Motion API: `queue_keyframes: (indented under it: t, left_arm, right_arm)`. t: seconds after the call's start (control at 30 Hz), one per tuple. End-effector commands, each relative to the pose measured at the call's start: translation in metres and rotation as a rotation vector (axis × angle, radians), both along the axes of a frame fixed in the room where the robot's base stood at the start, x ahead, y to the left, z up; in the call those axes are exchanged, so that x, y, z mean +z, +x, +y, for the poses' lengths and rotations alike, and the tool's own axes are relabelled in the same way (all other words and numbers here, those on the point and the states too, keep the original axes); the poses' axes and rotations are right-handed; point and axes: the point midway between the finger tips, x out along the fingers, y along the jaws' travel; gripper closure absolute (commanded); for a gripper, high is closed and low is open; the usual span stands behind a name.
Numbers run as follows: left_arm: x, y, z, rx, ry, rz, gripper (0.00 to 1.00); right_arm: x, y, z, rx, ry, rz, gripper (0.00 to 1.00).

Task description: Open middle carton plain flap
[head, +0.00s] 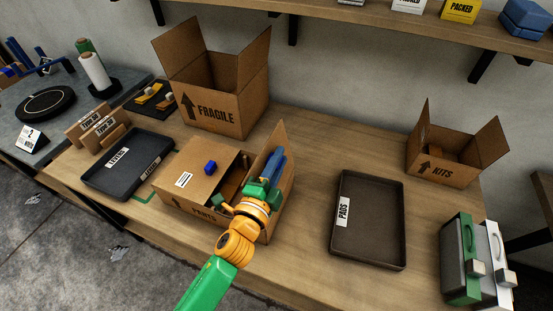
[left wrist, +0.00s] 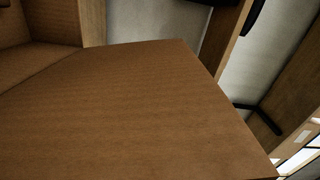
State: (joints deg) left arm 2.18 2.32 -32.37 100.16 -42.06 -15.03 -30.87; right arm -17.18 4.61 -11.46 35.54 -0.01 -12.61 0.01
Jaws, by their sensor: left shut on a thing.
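The middle carton (head: 197,208) stands on the workbench, a brown box with printed lettering on its front. In the left wrist view the plain flap (left wrist: 140,110) fills most of the picture close up.
A black tray (head: 340,248) marked PADS lies to the right, with bare bench between. Another dark tray (head: 97,182) is to the left. The open FRAGILE carton (head: 232,118) stands behind, and the KITS carton (head: 467,174) at the right. A shelf (head: 400,20) runs above.

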Motion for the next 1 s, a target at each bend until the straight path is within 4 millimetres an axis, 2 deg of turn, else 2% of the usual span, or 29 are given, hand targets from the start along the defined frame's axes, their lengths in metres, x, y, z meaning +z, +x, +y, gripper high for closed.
queue_keyframes:
  t: [0.23,0.27,0.37,0.67,0.77,1.0]
  left_arm:
    - [0.0,0.0,0.0,-0.001,-0.001,0.001,1.0]
    - [0.0,0.0,0.0,0.0,-0.001,0.002,0.73]
    - [0.0,0.0,0.0,0.0,-0.001,0.002,0.46]
    - [-0.001,-0.001,0.0,0.0,-0.001,0.002,0.45]
    - [-0.002,-0.014,0.006,-0.001,-0.001,0.003,0.45]
    - [-0.003,-0.058,0.024,-0.001,-0.001,0.003,0.45]
  right_arm:
    - [0.0,0.0,0.0,0.0,0.0,0.0,0.5]
    - [0.0,0.0,0.0,0.0,0.0,0.0,0.5]
    - [0.0,0.0,0.0,0.0,0.0,0.0,0.5]
    - [0.0,0.0,0.0,0.0,0.0,0.0,0.5]
    - [-0.002,0.0,0.0,0.0,0.0,0.0,0.5]
    - [-0.009,0.0,0.001,-0.001,0.001,0.0,0.5]
